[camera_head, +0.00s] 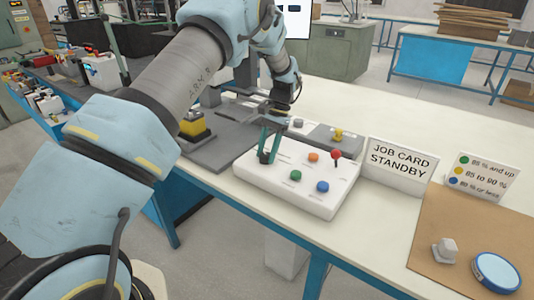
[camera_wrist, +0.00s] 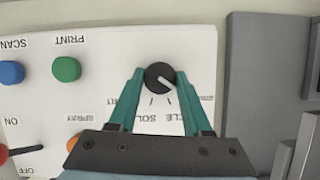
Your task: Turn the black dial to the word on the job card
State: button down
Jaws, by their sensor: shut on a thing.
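The job card (camera_head: 398,166) reads STANDBY and stands behind the right of the white control box (camera_head: 318,205). The black dial (camera_wrist: 159,77) sits on the box's face; in the wrist view its white pointer line points to the lower right. Words around it appear upside down and partly covered by my fingers; I can make out only pieces such as "SOL" and "CLE". My gripper (camera_wrist: 158,84) has its two green fingers shut on the dial, one on each side. In the head view my gripper (camera_head: 267,152) reaches down to the box's left part.
On the box are a green button (camera_head: 295,176), a blue button (camera_head: 322,187), an orange button (camera_head: 313,157) and a red-knobbed lever (camera_head: 336,155). A sign with percentages (camera_head: 482,177) stands right of the card. A grey block with a yellow knob (camera_head: 338,135) is behind the box.

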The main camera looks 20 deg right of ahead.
jog(key=shift+n, duration=0.6)
jog(key=shift+g, duration=0.3)
jog(key=shift+c, duration=1.7)
grip_release()
jog(key=b+v, duration=0.3)
jog(key=v, duration=0.7)
jog(key=shift+r, duration=0.4)
jog(key=shift+w, duration=0.15)
